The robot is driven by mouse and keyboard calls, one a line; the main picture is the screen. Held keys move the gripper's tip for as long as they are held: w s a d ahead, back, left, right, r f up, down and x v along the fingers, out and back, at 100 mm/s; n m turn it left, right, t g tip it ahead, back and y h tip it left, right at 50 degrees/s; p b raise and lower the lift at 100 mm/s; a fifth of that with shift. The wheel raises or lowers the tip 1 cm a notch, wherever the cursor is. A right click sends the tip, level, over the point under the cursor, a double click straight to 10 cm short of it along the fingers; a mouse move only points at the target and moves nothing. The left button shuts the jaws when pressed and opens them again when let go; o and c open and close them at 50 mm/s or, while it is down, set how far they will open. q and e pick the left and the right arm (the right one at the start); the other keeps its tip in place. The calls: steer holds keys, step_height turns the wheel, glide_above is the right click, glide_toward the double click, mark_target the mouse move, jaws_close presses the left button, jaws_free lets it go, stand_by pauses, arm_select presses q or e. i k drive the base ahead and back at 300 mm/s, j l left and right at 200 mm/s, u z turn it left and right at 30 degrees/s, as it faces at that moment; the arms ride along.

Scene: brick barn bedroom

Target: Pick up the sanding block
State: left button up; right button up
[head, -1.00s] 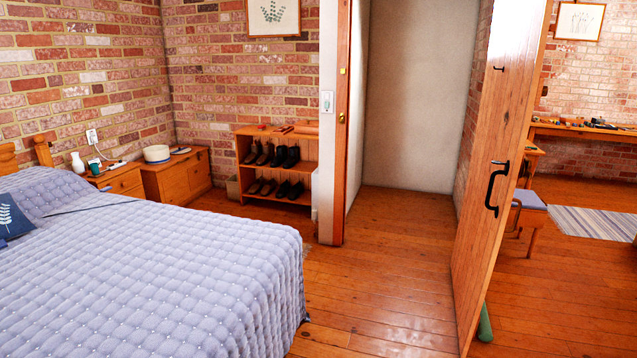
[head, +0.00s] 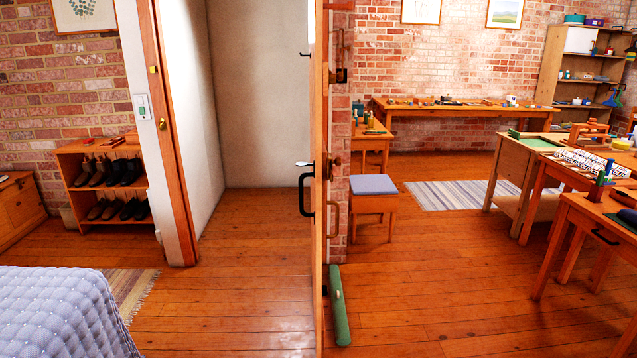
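I cannot make out the sanding block in the head view. Several small tools and blocks lie on the long wooden bench (head: 480,112) against the far brick wall, too small to tell apart. More items lie on the worktables at the right, including a pale workbench (head: 520,152) and a nearer wooden table (head: 600,222). Neither of my grippers shows in the view.
An open wooden door (head: 319,200) stands edge-on mid-view. A green roll (head: 339,305) lies on the floor beside it. A stool with a grey-blue cushion (head: 374,185) stands beyond. The bed (head: 60,312) is at lower left. Floor right of the door is largely clear.

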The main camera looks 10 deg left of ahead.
mark_target(89, 141)
steer(key=i+l+u, duration=0.15)
steer(key=i, duration=0.3)
steer(key=i+l+u, duration=0.15)
steer(key=i, duration=0.3)
steer(key=i+j+u, duration=0.25)
steer(key=i+u, duration=0.2)
steer(key=i, duration=0.15)
steer(key=i+u, duration=0.45)
steer(key=i, duration=0.2)
steer(key=i+l+u, duration=0.15)
steer(key=i+u, duration=0.25)
steer(key=i, duration=0.25)
steer(key=i+u, duration=0.1)
steer(key=i, duration=0.8)
steer(key=i+l, duration=0.15)
steer(key=i, duration=0.7)
steer(key=i+l+u, duration=0.15)
steer(key=i, duration=0.75)
steer(key=i+j, duration=0.1)
steer(key=i, duration=0.35)
steer(key=i+j, duration=0.15)
steer(key=i, duration=0.35)
steer(key=i+j+z, duration=0.1)
steer(key=i+j, duration=0.15)
steer(key=i+j+z, duration=0.1)
steer(key=j, duration=0.4)
steer(key=i+j+z, duration=0.1)
steer(key=i+j, duration=0.2)
steer(key=j, duration=0.15)
